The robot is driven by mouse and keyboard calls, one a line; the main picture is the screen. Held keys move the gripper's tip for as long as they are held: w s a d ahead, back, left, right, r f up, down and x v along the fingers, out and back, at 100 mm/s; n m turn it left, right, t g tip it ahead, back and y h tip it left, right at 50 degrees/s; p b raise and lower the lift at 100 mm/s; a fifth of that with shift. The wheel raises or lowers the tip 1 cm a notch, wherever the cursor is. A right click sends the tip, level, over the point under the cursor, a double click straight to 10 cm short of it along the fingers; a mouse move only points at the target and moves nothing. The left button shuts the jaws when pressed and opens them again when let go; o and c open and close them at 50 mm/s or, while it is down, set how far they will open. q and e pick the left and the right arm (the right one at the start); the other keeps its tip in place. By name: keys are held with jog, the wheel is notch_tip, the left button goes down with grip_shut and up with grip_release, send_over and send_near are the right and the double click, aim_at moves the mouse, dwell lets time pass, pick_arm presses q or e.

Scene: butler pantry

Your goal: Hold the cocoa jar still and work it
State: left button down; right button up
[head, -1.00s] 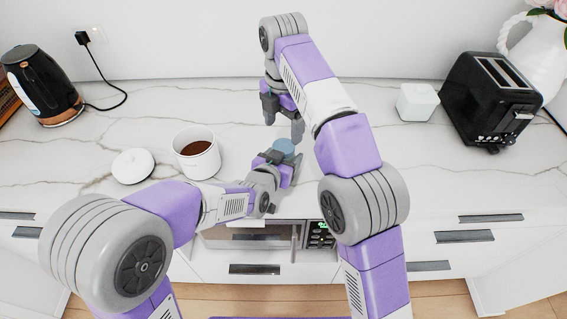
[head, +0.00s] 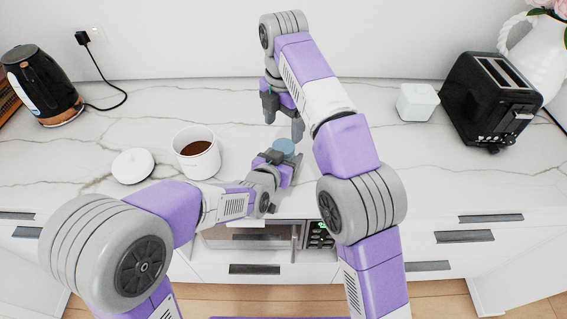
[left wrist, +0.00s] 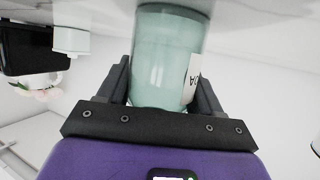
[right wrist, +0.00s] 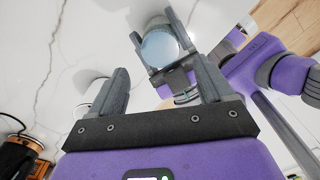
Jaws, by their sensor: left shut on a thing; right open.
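The cocoa jar (head: 283,147) stands near the counter's front edge, with its round blue-grey top showing. In the left wrist view its pale teal body (left wrist: 165,60) carries a partly visible white label. My left gripper (head: 276,157) is shut around the jar's body, one finger on each side. My right gripper (head: 283,124) is open and empty, pointing down just behind and above the jar in the head view. In the right wrist view the jar's top (right wrist: 160,48) lies beyond my right gripper's open fingers (right wrist: 160,66), apart from them.
A white canister (head: 197,167) with brown contents stands open to the left, beside a round white lid (head: 133,167). A black kettle (head: 42,86) is far left. A white box (head: 417,102), a black toaster (head: 487,103) and a white pitcher (head: 540,55) are right. The counter behind is clear.

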aim_at(283, 146)
jog(key=shift+f, duration=3.1)
jog(key=c, duration=0.9)
jog(key=o, duration=1)
jog(key=shift+c, duration=0.2)
jog(key=shift+r, duration=2.3)
